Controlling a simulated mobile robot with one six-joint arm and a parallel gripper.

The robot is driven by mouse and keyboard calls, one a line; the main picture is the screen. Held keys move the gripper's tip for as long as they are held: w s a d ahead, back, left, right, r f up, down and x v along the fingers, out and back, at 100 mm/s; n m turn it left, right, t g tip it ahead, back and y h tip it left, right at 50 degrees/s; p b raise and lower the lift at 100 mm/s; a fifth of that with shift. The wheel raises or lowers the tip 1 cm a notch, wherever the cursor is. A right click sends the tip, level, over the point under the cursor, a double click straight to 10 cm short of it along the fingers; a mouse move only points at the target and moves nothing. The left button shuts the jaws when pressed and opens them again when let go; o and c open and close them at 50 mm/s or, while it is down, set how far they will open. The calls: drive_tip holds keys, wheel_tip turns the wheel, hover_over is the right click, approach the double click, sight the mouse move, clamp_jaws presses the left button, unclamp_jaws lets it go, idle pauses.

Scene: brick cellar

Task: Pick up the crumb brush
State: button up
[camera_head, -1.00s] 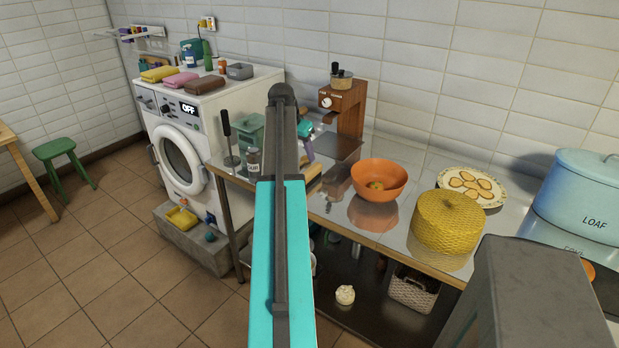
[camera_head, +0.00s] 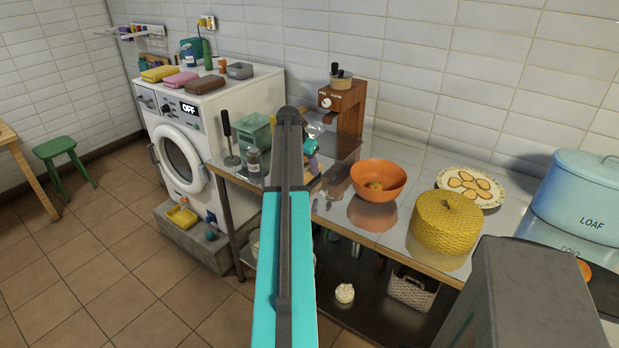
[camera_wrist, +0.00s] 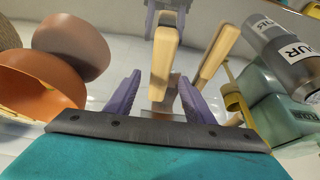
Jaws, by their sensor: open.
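In the wrist view, a pale wooden handle (camera_wrist: 163,60) stands out between the two purple fingers of my gripper (camera_wrist: 156,98). It looks like part of the crumb brush, but I cannot make out any bristles. The fingers are spread apart, one on each side of it, with a gap to each. A second pale wooden piece (camera_wrist: 217,50) slants beside it on the right; I cannot tell whether they belong together. In the head view my arm hides this spot, and only a teal bit of my wrist shows beside it.
An orange bowl (camera_head: 379,181) stands right of my arm, with a yellow woven container (camera_head: 447,222) and a plate (camera_head: 470,187) beyond. A dark-lidded jar (camera_head: 253,163) and a green container (camera_head: 255,132) stand left. A wooden-fronted machine (camera_head: 345,108) is behind.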

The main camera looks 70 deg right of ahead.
sight(308, 172)
drive_tip(key=shift+p+x, duration=1.05)
drive_tip(key=shift+x, duration=1.6)
drive_tip(key=shift+a, duration=0.15)
drive_tip(key=c, duration=1.2)
drive_tip(key=shift+o, duration=0.2)
drive_tip(key=shift+r, duration=0.1)
drive_tip(key=shift+r+b, duration=0.85)
drive_tip(key=shift+r, duration=0.8)
drive_tip(key=s+a+b, duration=0.1)
drive_tip(key=s+a, duration=0.1)
drive_tip(key=a, duration=0.5)
drive_tip(key=s+a+r+b, duration=0.1)
drive_tip(key=s+a+b, duration=0.1)
drive_tip(key=a, duration=0.6)
drive_tip(key=shift+s+r, duration=0.25)
drive_tip(key=shift+s, duration=0.3)
